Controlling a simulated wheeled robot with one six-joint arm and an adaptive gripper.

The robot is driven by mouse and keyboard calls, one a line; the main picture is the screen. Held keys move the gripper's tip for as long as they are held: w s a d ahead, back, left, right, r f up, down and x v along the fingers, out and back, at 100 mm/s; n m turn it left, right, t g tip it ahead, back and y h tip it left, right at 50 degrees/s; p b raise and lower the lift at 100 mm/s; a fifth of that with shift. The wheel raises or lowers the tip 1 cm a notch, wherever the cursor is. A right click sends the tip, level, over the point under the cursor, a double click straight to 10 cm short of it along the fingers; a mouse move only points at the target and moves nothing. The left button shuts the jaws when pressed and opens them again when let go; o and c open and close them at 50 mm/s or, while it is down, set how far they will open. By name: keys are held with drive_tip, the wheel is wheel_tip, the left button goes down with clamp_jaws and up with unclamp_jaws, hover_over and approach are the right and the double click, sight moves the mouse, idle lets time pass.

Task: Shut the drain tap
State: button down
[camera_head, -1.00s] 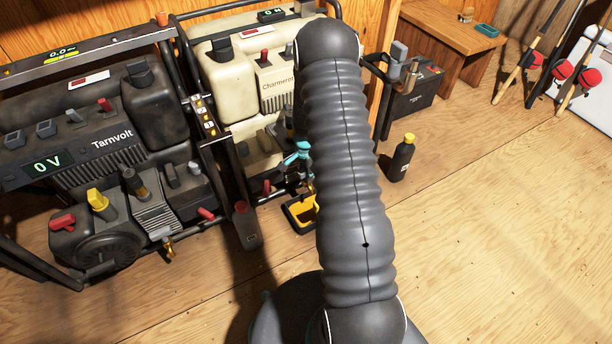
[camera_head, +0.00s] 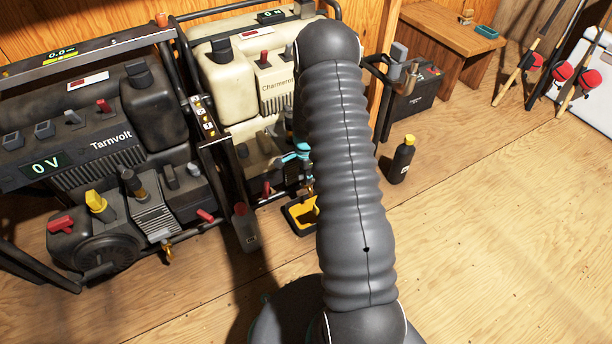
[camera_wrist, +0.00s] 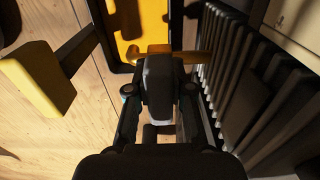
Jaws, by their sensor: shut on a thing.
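The brass drain tap (camera_wrist: 197,57) shows in the wrist view beside the dark ribbed side of a generator. It lies roughly crosswise, above a yellow tray (camera_wrist: 153,14). My gripper (camera_wrist: 160,72) is shut on the tap's dark handle (camera_wrist: 158,88), with a finger on each side of it. In the head view my gripper's teal part (camera_head: 301,152) shows low in front of the cream Charmerot generator (camera_head: 223,86). My arm hides the fingertips and most of the tap there. The yellow tray (camera_head: 292,218) stands on the floor below.
The dark Tarnvolt generator (camera_head: 160,110) with its tube frame stands at the left. A dark bottle with a yellow cap (camera_head: 400,163) stands on the floor to the right. A black battery-like box (camera_head: 413,95) is behind it. The wooden floor at the right is clear.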

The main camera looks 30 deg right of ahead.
drive_tip(key=c, duration=1)
unclamp_jaws()
wheel_tip(320, 180, up, 12)
